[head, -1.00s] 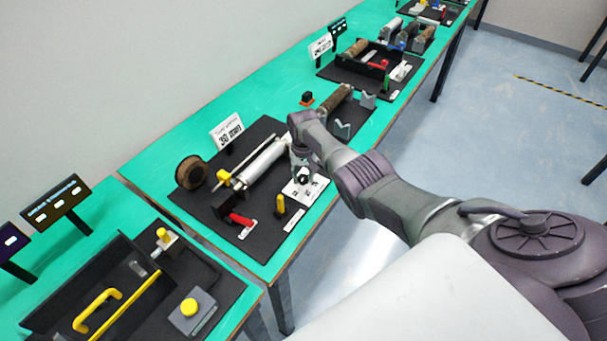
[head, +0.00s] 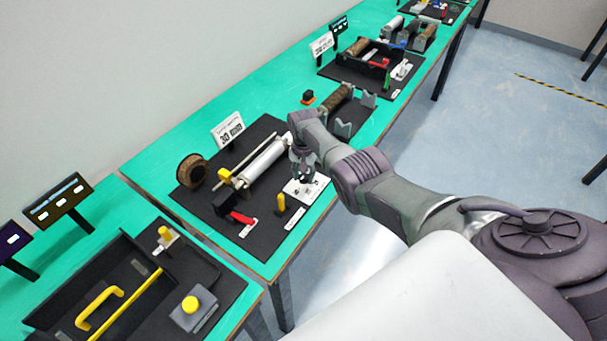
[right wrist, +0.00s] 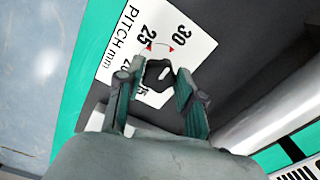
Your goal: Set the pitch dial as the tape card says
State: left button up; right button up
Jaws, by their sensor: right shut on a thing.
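The pitch dial is a black knob (right wrist: 157,73) with a white mark, on a white plate (right wrist: 125,38) lettered "PITCH mm". The numbers 25 and 30 show clearly, with small red arrowheads near them; lower numbers are partly covered. I cannot tell exactly which number the white mark points to. My right gripper (right wrist: 157,88) has its fingers on both sides of the knob, shut on it. In the head view the right gripper (head: 303,174) is over the plate (head: 312,187). The tape card (head: 228,130) stands behind the rig and reads 30 mm. My left gripper is out of view.
Around the dial on the black board are a silver roller (head: 262,160), a brown tape roll (head: 192,171), a red lever (head: 242,218) and a yellow handle (head: 281,204). Other rigs stand along the green table (head: 150,155). Floor lies open to the right.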

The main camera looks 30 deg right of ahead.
aim_at(304, 177)
jog(key=o, duration=1.2)
jog(key=shift+c, duration=0.2)
notch_tip(304, 177, up, 12)
